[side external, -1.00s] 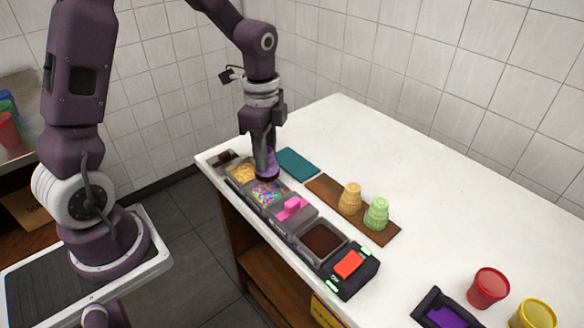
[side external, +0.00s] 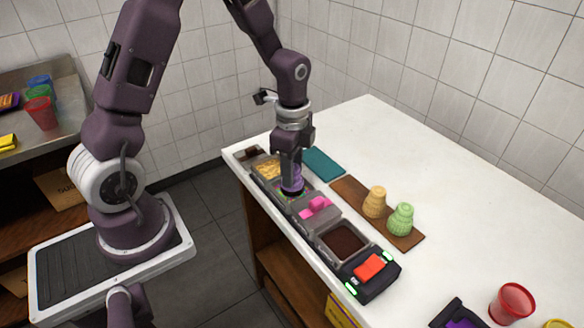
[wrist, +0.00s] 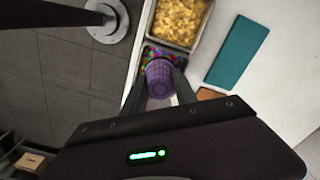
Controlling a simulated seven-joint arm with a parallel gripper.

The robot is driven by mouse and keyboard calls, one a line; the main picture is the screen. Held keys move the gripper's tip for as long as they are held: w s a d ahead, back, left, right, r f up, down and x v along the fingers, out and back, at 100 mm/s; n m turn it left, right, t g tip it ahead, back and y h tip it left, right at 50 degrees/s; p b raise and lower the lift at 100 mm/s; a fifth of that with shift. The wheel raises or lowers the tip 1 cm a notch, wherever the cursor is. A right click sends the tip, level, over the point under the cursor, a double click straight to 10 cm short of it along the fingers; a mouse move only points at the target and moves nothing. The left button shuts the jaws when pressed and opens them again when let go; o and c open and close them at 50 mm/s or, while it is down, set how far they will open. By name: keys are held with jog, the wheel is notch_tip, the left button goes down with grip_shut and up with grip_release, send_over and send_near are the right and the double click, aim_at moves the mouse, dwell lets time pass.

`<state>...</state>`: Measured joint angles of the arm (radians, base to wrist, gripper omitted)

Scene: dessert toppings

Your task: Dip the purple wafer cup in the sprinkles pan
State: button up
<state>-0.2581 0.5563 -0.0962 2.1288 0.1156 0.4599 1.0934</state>
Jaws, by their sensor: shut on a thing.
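My gripper (side external: 291,176) is shut on the purple wafer cup (side external: 292,185), which is roughly upright and dark at its lower end. In the wrist view the ribbed purple cup (wrist: 159,76) sits between my two fingers. The sprinkles pan (wrist: 149,54), with multicoloured sprinkles, is beneath the cup and mostly hidden by it. In the side view the cup's lower end is at the pan. I cannot tell whether it touches the sprinkles.
A pan of golden crumbs (wrist: 181,19) adjoins the sprinkles. A board (side external: 350,190) holds tan (side external: 375,202) and green (side external: 400,219) cups. A teal mat (side external: 324,163) lies behind.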

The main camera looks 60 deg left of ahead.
jog(key=shift+f, duration=1)
dwell(0.5)
jog(key=shift+r, duration=2.05)
jog(key=shift+r, duration=2.25)
